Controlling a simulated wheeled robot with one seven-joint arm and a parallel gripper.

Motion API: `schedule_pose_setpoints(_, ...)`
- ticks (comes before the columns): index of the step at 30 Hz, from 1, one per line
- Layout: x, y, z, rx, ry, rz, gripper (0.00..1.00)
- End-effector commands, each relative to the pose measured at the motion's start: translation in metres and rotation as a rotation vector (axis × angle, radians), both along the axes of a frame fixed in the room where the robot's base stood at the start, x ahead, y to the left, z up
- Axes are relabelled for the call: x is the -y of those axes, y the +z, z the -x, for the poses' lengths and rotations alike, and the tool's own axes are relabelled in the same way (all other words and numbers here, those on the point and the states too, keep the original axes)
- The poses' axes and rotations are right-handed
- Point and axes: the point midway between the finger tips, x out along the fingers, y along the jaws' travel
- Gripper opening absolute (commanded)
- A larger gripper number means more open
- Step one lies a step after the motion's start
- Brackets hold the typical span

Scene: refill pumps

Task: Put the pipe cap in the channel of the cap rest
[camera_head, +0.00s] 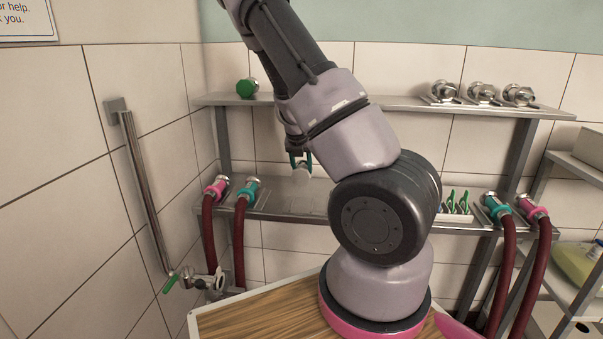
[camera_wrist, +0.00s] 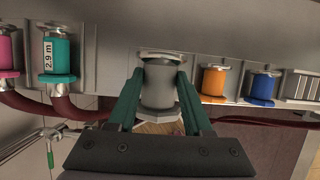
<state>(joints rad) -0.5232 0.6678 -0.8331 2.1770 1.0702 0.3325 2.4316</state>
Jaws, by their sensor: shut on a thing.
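My gripper (camera_head: 300,158) is shut on the pipe cap, a grey metal cylinder with a wider flange. The cap (camera_head: 302,173) hangs between the jaws above the lower shelf in the head view. In the wrist view the green fingers of my gripper (camera_wrist: 160,88) press on both sides of the cap (camera_wrist: 160,98). The cap appears apart from the shelf, but the exact gap is hard to judge. I cannot clearly make out the cap rest or its channel; my arm hides part of the lower shelf in the head view.
The lower shelf (camera_head: 285,213) holds pink (camera_head: 216,187) and teal (camera_head: 248,189) hose couplings at left, and more at right. Orange (camera_wrist: 213,83) and blue (camera_wrist: 262,87) pieces stand right of the cap. The upper shelf (camera_head: 400,103) carries a green-faced fitting (camera_head: 247,88) and metal fittings (camera_head: 482,93).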

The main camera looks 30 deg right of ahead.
Motion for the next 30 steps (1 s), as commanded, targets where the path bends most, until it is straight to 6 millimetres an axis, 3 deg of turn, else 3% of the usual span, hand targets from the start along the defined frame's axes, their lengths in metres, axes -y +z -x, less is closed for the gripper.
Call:
schedule_pose_setpoints(7, 0.001, -0.005, -0.001, 0.003, -0.017, -0.003, 0.0)
schedule_pose_setpoints(30, 0.0, -0.068, 0.001, -0.006, -0.016, -0.004, 0.0)
